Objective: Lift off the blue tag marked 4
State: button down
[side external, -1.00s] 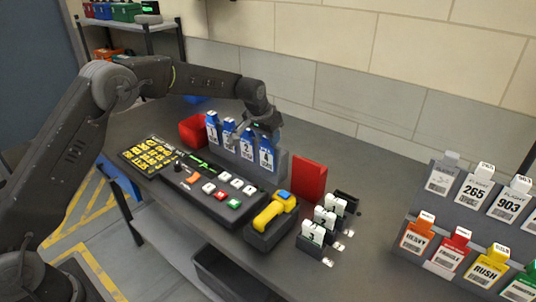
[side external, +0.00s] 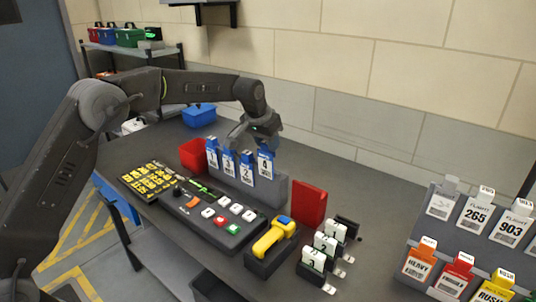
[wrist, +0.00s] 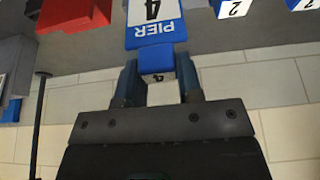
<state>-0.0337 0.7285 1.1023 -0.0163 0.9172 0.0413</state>
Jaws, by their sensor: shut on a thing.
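The blue tag marked 4 (side external: 265,165) has a white label and a blue head. My gripper (side external: 265,146) is shut on its head from above. The tag is upright and raised above its neighbours at the right end of the grey rack (side external: 280,190); I cannot tell whether its lower edge is clear of the rack. In the wrist view my gripper's fingers (wrist: 158,75) stand on both sides of the head of tag 4 (wrist: 155,30), which reads PIER. Blue tags marked 2 (side external: 247,171) and 3 (side external: 229,164), and another at the left end, stand in the rack.
A red bin (side external: 193,155) stands left of the rack and a red upright block (side external: 310,203) right of it. A button panel (side external: 205,212) and a yellow handheld device (side external: 272,236) lie in front. A tag display (side external: 470,240) is far right.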

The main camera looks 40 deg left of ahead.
jog(key=s, duration=1.4)
jog(key=shift+r, duration=0.25)
jog(key=shift+r, duration=0.1)
notch_tip(320, 180, up, 6)
jog(key=shift+r, duration=0.15)
dwell(0.5)
